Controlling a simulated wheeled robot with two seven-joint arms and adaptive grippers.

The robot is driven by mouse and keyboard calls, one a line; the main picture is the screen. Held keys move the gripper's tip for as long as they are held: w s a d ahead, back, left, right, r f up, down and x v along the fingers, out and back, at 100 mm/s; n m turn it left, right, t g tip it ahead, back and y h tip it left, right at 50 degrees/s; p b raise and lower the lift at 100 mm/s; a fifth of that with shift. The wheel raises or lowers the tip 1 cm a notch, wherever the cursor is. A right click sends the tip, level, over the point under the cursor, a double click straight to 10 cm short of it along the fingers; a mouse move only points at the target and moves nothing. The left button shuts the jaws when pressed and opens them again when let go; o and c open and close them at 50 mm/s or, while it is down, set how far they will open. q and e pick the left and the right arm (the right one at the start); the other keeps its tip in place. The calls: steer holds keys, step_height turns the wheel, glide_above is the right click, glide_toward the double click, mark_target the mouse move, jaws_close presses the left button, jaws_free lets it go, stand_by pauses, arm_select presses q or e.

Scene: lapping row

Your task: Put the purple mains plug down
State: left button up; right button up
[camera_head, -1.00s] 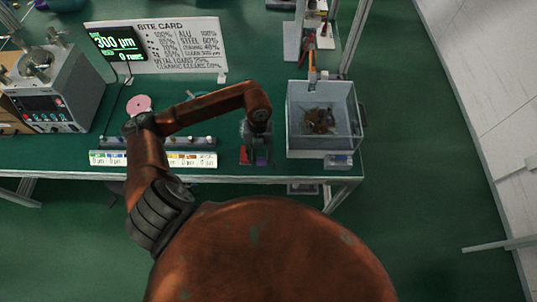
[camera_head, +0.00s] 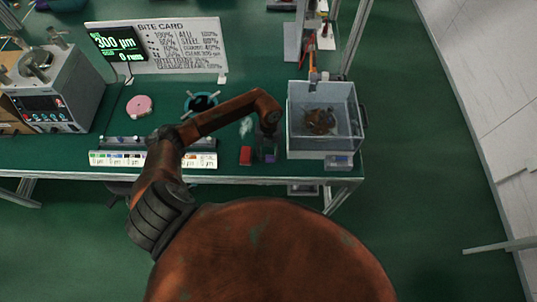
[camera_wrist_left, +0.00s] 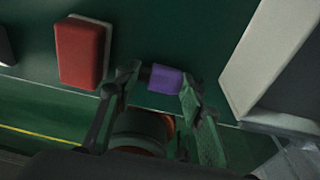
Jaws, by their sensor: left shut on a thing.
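The purple mains plug (camera_wrist_left: 165,80) sits between the fingertips of my left gripper (camera_wrist_left: 160,85) in the left wrist view. The gripper is shut on it. In the head view, my left gripper (camera_head: 268,140) is over the front right part of the green bench, just left of the grey bin, and a bit of the purple plug (camera_head: 270,158) shows below it. I cannot tell whether the plug touches the bench. My right gripper is not in view.
A red block (camera_head: 246,155) lies just left of the plug; it also shows in the left wrist view (camera_wrist_left: 80,52). The grey bin (camera_head: 293,125) stands close on the right. A labelled strip (camera_head: 150,159) runs along the bench's front edge. A pink disc (camera_head: 140,105) lies further left.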

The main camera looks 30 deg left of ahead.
arm_select(q)
steer(key=shift+f, duration=0.1)
steer(key=o, duration=1.3)
steer(key=r, duration=0.4)
steer(key=w+r, duration=0.1)
steer(key=r, duration=0.3)
steer(key=a+r, duration=0.1)
steer(key=r, duration=0.3)
steer(key=shift+w+r, duration=0.1)
steer(key=shift+w, duration=0.2)
steer(key=shift+d, duration=0.1)
